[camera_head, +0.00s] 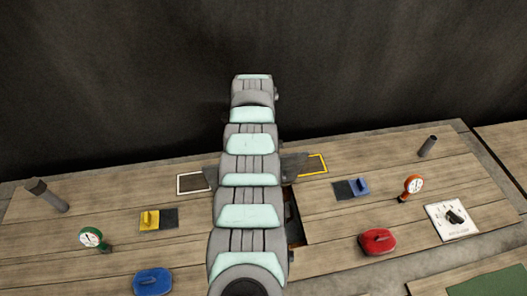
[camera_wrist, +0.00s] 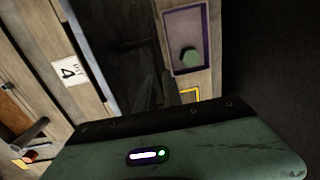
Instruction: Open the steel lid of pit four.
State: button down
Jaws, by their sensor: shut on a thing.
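The pit (camera_head: 294,218) shows as a dark, wood-edged opening just right of my arm in the head view. Dark grey plate edges (camera_head: 295,166) stick out on both sides of my arm behind it and look like the steel lid, partly raised; my arm hides its middle. In the wrist view, a white label with a 4 (camera_wrist: 69,71) lies beside the dark opening. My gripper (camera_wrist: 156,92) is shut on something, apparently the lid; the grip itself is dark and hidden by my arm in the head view.
A yellow outline (camera_head: 315,164) and a white outline (camera_head: 193,183) mark the bench behind. Blue (camera_head: 358,187) and yellow (camera_head: 150,220) sliders, gauges (camera_head: 412,186), a red handle (camera_head: 378,241), a blue handle (camera_head: 153,282) and a dial plate (camera_head: 452,219) stand around. A dark wall rises behind.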

jog(key=shift+w+a, duration=0.1)
jog(key=shift+w, duration=0.1)
dwell(0.4)
jog(key=c, duration=1.5)
grip_release()
jog(key=shift+r, duration=0.15)
jog(key=r, duration=0.3)
jog(key=r+p, duration=0.1)
jog(key=r, duration=0.3)
jog(key=r+p, duration=0.1)
jog(key=r, duration=0.2)
jog(key=shift+s+r, duration=0.3)
jog(key=shift+p, duration=0.35)
